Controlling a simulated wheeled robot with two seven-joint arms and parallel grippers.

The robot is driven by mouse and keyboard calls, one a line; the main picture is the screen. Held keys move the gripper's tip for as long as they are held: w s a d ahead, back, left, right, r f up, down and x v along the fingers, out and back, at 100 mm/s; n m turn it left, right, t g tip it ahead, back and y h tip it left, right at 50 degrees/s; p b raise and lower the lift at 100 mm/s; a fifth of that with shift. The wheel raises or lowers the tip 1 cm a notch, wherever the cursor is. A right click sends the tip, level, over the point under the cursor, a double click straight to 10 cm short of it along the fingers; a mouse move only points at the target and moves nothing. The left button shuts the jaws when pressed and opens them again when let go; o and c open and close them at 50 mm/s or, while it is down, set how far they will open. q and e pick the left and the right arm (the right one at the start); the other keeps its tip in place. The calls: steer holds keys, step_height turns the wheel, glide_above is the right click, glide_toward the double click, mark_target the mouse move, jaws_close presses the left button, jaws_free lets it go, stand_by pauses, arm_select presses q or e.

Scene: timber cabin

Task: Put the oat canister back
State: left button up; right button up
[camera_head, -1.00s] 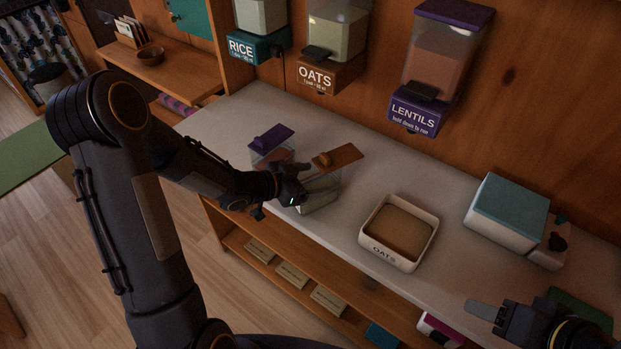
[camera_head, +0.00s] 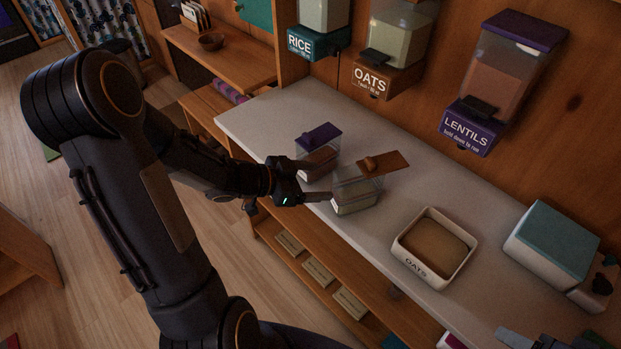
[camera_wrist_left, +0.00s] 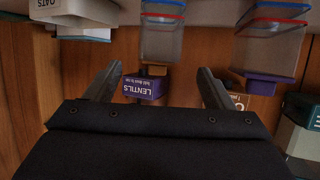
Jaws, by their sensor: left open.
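The canister with the brown lid (camera_head: 355,192), likely the oat one, stands on the pale counter with pale contents low inside. Its lid (camera_head: 388,163) reaches past the body on the right. My left gripper (camera_head: 318,197) is open and empty at the canister's left side, one finger showing against its edge; contact is unclear. In the left wrist view, upside down, a clear canister (camera_wrist_left: 161,42) stands beyond and between the spread fingers (camera_wrist_left: 160,72). My right gripper (camera_head: 515,338) shows only partly at the bottom right edge.
A purple-lidded canister (camera_head: 318,160) stands close behind left. An OATS tub (camera_head: 401,262) and a teal-topped box (camera_head: 552,242) stand to the right. RICE (camera_head: 316,45), OATS (camera_head: 386,78) and LENTILS (camera_head: 470,129) dispensers hang on the wall. Counter is clear between the canister and tub.

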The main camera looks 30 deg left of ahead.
arm_select(q)
steer(key=s+a+r+n+t+y, duration=0.1)
steer(key=a+r+n+t+y, duration=0.1)
steer(key=a+r+n+y, duration=0.55)
steer(key=s+d+n+g+h, duration=0.1)
steer(key=s+d+g, duration=0.2)
steer(key=s, duration=0.6)
steer(key=s+d+n+g+h, duration=0.1)
steer(key=s+d+g, duration=0.2)
steer(key=s+d, duration=0.4)
steer(key=s, duration=0.3)
steer(key=shift+d+r+n, duration=0.15)
steer(key=shift+r+n, duration=0.2)
